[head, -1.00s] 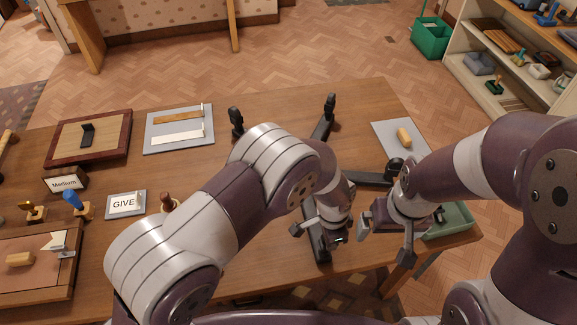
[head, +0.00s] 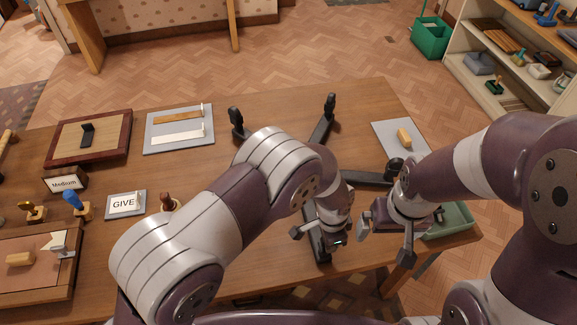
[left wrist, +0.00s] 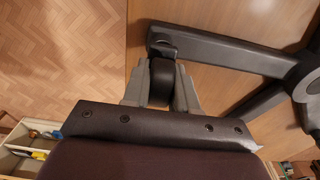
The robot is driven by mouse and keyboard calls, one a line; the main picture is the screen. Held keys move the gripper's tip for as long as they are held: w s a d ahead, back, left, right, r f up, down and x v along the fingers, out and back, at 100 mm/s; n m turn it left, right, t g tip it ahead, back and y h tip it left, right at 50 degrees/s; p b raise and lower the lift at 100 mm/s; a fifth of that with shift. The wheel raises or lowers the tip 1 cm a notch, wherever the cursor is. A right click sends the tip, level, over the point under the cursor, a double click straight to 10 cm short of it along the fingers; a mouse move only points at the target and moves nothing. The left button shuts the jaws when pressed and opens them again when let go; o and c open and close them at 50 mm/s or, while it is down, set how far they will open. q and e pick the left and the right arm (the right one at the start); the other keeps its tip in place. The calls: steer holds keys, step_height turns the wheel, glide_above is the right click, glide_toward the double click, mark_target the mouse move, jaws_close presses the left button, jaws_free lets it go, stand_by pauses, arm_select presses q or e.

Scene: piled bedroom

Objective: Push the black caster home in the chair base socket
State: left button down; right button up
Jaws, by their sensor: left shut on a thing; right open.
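The black chair base (head: 362,178) lies on the wooden table with its legs spread. The black caster (left wrist: 161,80) is between the fingers of my left gripper (left wrist: 161,88), which is shut on it. In the left wrist view the caster stands at the end of a chair base leg (left wrist: 215,50), right at the rounded socket end (left wrist: 163,46). Whether it is fully seated I cannot tell. In the head view my left gripper (head: 320,240) is over the near leg, and the caster is hidden. My right gripper (head: 386,237) is open and empty, to the right of that leg.
Other casters stand on the far legs (head: 330,105) and the right leg. A grey mat (head: 385,130) with a yellow block and a green tray (head: 455,220) lie at the right. Trays, stamps and a GIVE sign (head: 124,203) fill the left. The table's far middle is clear.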

arm_select(q)
steer(key=shift+f, duration=0.15)
jaws_free()
stand_by(0.7)
